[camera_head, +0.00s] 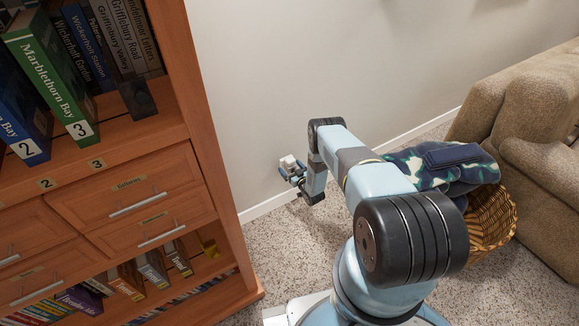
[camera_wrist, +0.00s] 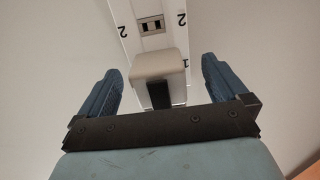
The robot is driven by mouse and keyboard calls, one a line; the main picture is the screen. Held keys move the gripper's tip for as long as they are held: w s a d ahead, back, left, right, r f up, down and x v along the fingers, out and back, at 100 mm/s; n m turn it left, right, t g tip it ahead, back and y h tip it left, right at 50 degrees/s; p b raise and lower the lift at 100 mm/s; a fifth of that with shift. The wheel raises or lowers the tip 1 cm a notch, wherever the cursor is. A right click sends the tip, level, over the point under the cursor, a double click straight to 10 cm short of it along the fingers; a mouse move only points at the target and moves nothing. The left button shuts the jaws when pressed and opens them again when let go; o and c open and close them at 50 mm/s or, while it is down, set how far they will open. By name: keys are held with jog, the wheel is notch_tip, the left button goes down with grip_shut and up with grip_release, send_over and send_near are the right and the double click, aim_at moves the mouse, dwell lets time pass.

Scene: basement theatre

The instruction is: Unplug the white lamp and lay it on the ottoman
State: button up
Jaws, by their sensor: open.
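A small off-white block, which looks like the white lamp (camera_wrist: 158,64), sits at a white outlet strip (camera_wrist: 128,14) on the wall. A dark part shows just below it. My gripper (camera_wrist: 163,72) is open, with one blue finger on each side of the lamp and a visible gap on both sides. In the head view my gripper (camera_head: 293,172) is low by the wall, with the white lamp (camera_head: 288,162) at its tip. Whether the fingers reach fully around it is unclear. No ottoman shows in either view.
A wooden bookcase (camera_head: 195,95) with books and drawers stands close on the left. A wicker basket (camera_head: 493,217) with a dark patterned blanket (camera_head: 470,172) and a brown sofa (camera_head: 530,105) are on the right. Speckled carpet (camera_head: 285,235) lies open between bookcase and arm.

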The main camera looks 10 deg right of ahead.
dwell(0.5)
jog(key=c, duration=1.7)
jog(key=shift+v, duration=2.9)
jog(key=shift+s, duration=0.1)
notch_tip(320, 180, up, 35)
jog(key=m+h, duration=0.3)
jog(key=h, duration=0.1)
jog(key=s+a+r+h, duration=0.1)
jog(key=s+r, duration=0.5)
jog(key=r, duration=0.4)
jog(key=shift+m+t, duration=0.3)
jog(key=shift+t, duration=0.1)
jog(key=s+f, duration=0.6)
jog(key=shift+f, duration=0.3)
